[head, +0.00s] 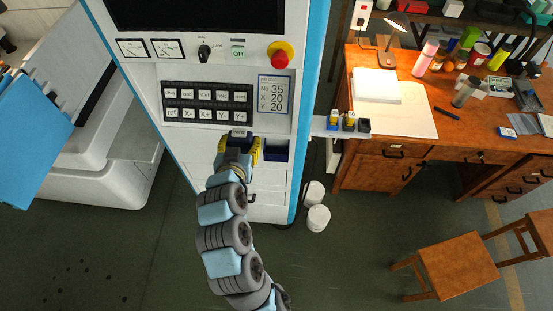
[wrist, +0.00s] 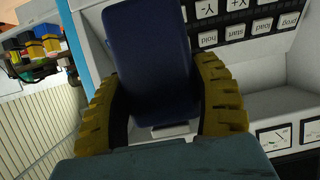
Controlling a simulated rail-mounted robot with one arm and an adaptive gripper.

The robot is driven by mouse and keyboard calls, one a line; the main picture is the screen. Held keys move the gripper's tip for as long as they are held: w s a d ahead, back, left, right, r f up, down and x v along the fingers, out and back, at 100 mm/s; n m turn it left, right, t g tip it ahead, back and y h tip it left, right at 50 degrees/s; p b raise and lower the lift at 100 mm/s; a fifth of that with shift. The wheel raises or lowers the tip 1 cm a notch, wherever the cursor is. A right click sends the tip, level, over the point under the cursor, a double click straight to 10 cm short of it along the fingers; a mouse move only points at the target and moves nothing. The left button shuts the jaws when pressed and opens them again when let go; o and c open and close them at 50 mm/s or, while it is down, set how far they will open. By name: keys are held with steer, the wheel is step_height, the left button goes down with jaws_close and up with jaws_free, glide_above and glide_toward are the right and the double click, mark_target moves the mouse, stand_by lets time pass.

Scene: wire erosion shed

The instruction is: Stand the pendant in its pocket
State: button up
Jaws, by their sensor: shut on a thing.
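My gripper (head: 238,150) is at the front of the white machine, just below its keypad. In the wrist view its yellow padded fingers (wrist: 165,105) are closed on both sides of the pendant, a dark blue block (wrist: 150,55). The pendant's lower edge is near a small pale piece between the fingers. In the head view my gripper mostly hides the pendant; a small dark top with a pale label (head: 240,132) shows above the fingers. A dark blue box-like holder (head: 277,150), which looks like the pocket, is just right of my gripper on the machine front.
The keypad (head: 207,103) and a red knob (head: 280,55) are above. A small side shelf (head: 325,131) with blue, yellow and black items juts out to the right. A wooden desk (head: 400,150) stands further right. White rolls (head: 318,217) lie on the floor.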

mark_target(277, 135)
steer(key=shift+w+a+r, duration=0.1)
steer(key=shift+a+r, duration=0.25)
steer(key=shift+w+d, duration=0.2)
steer(key=shift+d, duration=0.05)
steer(key=w+d+f+p, duration=0.2)
steer(key=w+d+f, duration=0.2)
steer(key=f, duration=0.1)
steer(key=w+d+f+p, duration=0.2)
steer(key=w+d+f, duration=0.3)
steer(key=shift+w+d, duration=0.15)
steer(key=shift+d, duration=0.1)
step_height(277, 135, down, 3)
steer(key=shift+r, duration=0.1)
steer(key=shift+f, duration=0.45)
